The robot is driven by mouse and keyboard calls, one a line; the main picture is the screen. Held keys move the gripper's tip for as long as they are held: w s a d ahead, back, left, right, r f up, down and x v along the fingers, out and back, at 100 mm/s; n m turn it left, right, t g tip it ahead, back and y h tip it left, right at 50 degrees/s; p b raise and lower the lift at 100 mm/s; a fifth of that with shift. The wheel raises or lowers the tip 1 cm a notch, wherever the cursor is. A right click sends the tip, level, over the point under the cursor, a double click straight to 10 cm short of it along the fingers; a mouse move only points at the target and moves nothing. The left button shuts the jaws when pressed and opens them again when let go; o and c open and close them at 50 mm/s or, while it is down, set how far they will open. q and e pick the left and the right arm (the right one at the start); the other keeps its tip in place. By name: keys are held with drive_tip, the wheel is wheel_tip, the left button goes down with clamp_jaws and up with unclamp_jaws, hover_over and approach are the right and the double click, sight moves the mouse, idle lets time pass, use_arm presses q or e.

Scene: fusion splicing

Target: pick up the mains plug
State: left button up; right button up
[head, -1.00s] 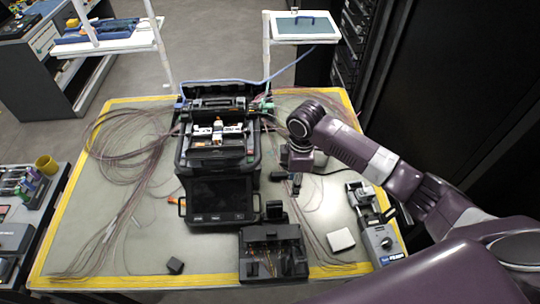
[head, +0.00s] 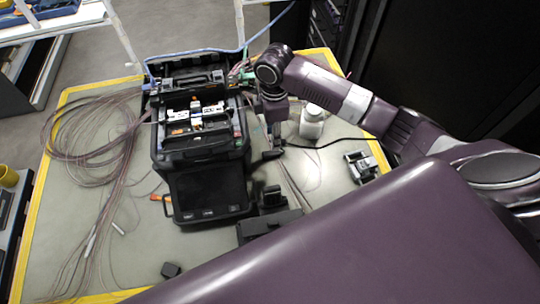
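My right gripper (head: 275,142) points down just right of the black fusion splicer (head: 205,135). Its fingers are small and dark, so I cannot tell whether they are open or shut. A small black piece, which looks like the mains plug (head: 271,155), lies right at the fingertips. A black cable (head: 335,143) runs from the right towards it. I cannot tell whether the fingers touch or hold the plug. My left gripper is not in view.
A white bottle (head: 312,122) stands just right of the gripper. A grey metal device (head: 360,167) is near the right table edge. Coiled fibres (head: 95,140) cover the left side. A small black block (head: 171,270) lies at the front. My purple arm hides the front right.

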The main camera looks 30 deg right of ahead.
sight(271, 153)
drive_tip(key=shift+w+f+b, duration=0.3)
drive_tip(key=shift+f+b, duration=0.2)
drive_tip(key=shift+f, duration=0.45)
drive_tip(key=shift+w+f, duration=0.1)
drive_tip(key=shift+f, duration=0.6)
wheel_tip(271, 153, down, 5)
drive_tip(key=shift+a+f+p, duration=0.15)
drive_tip(key=shift+p, duration=0.9)
drive_tip(key=shift+f, duration=0.5)
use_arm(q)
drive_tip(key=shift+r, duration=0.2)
use_arm(e)
clamp_jaws()
